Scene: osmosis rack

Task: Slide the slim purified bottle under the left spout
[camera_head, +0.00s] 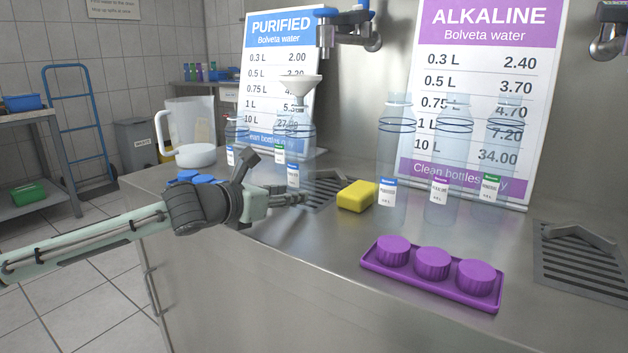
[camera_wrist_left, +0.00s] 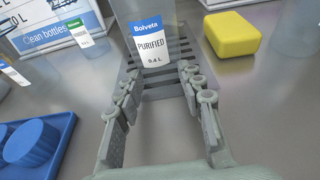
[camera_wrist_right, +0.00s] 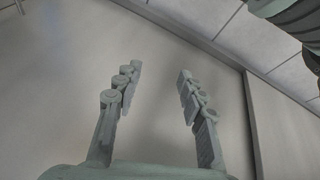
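The slim purified bottle is clear, with a blue-topped white label reading "Purified 0.4 L" (camera_wrist_left: 152,50). In the left wrist view it stands upright just beyond my fingertips, at the drain grate. In the head view its label (camera_head: 293,175) shows just above my left gripper (camera_head: 292,199); its clear body is hard to make out against the sign. My left gripper (camera_wrist_left: 158,82) is open and empty, low over the counter, with its fingers pointing at the bottle. The left spout (camera_head: 326,38) hangs above the left drain grate (camera_head: 322,187). My right gripper (camera_wrist_right: 158,88) is open and empty, facing a steel panel.
A yellow sponge (camera_head: 357,195) lies right of the left grate. A purple cap tray (camera_head: 375,262) is at the front, and blue caps (camera_wrist_left: 32,143) lie left of my left gripper.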

